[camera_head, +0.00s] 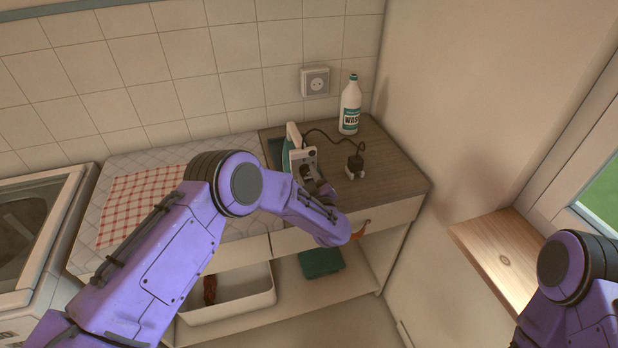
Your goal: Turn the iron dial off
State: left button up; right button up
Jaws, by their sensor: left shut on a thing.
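The iron (286,158), white and teal, stands near the left end of the wooden worktop. My left gripper (304,168) reaches over the counter and is shut on part of the iron. The dial cannot be made out, as my gripper and wrist cover that side of the iron.
A white wash bottle (350,106) stands at the back near the wall socket (315,82). A red checked cloth (130,200) lies on the padded surface at left. Below are a white bin (250,302) and a green folded thing (321,262). The worktop's right side (395,180) is clear.

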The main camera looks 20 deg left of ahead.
pick_arm(q)
jog(key=shift+f+n+b, duration=0.2)
jog(key=shift+n+b, duration=0.7)
jog(key=n+b, duration=0.8)
jog(key=shift+n, duration=0.4)
jog(key=shift+r+n+b, duration=0.15)
jog(key=shift+n+b, duration=0.5)
jog(key=shift+n, duration=0.05)
